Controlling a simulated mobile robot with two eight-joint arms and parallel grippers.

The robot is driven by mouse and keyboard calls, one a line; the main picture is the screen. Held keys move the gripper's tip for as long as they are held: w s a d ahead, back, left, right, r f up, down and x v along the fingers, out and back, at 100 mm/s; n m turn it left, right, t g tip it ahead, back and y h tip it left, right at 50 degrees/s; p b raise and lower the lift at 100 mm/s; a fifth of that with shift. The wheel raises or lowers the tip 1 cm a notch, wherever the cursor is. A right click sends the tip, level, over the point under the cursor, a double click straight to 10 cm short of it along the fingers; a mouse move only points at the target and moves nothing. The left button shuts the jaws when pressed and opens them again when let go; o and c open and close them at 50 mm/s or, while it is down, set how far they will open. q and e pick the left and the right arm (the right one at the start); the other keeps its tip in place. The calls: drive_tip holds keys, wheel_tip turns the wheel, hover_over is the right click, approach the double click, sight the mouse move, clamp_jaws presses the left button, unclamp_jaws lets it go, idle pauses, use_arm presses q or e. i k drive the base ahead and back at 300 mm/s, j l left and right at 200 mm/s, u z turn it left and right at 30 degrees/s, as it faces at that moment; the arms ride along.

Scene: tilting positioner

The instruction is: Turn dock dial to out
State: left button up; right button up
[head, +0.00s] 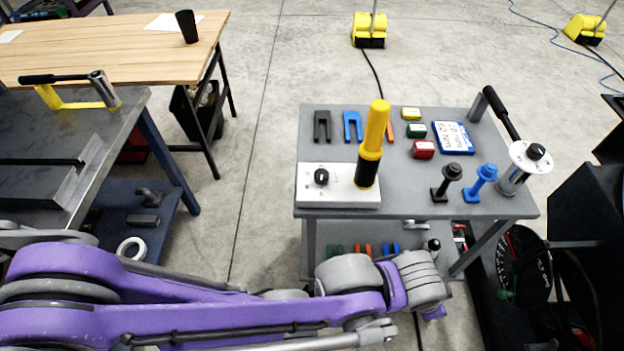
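A light grey dock box (340,198) sits on the left front part of the grey cart top. A black dial knob (321,177) is on the left of its top face. Its pointer mark and any lettering are too small to read. A yellow-and-black handled tool (373,140) stands upright in the right side of the box. My purple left arm reaches in from the left, below and in front of the cart's front edge, apart from the dial. Its wrist end shows near the lower middle, but no gripper fingers show. My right gripper is not in view.
The cart (400,208) also holds black and blue forks, coloured blocks, a blue-and-white label plate (453,137), black and blue knobbed pieces, and a black-handled device with a white disc (530,157). A dark machine stands at right. A workbench is at left.

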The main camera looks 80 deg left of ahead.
sight(321, 176)
drive_tip(key=u, duration=2.5)
